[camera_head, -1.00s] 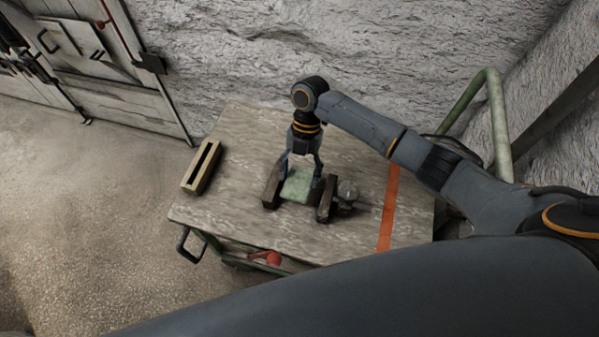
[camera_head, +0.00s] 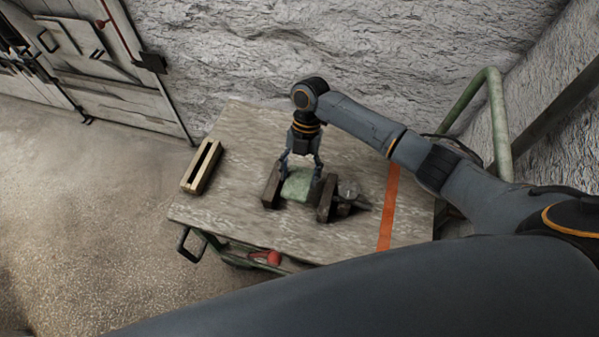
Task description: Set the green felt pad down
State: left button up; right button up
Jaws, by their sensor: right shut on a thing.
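The green felt pad (camera_head: 297,186) is between two dark blocks, the left dark block (camera_head: 271,186) and the right dark block (camera_head: 327,198), on the table. My right gripper (camera_head: 301,172) points down from above and is shut on the pad, with a finger at either side of it. I cannot tell whether the pad touches the tabletop. My left gripper is out of view.
The worn table (camera_head: 235,225) has an orange stripe (camera_head: 388,210) on its right. A slotted yellowish block (camera_head: 202,167) lies at its left. A dark metal piece with a round top (camera_head: 348,190) sits against the right dark block. The front left tabletop is clear.

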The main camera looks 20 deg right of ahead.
jog(key=shift+f+b, duration=1.75)
jog(key=shift+f, duration=0.75)
jog(key=o, duration=1)
jog(key=shift+r, duration=0.15)
jog(key=shift+r+p, duration=1.85)
jog(key=shift+r, duration=0.05)
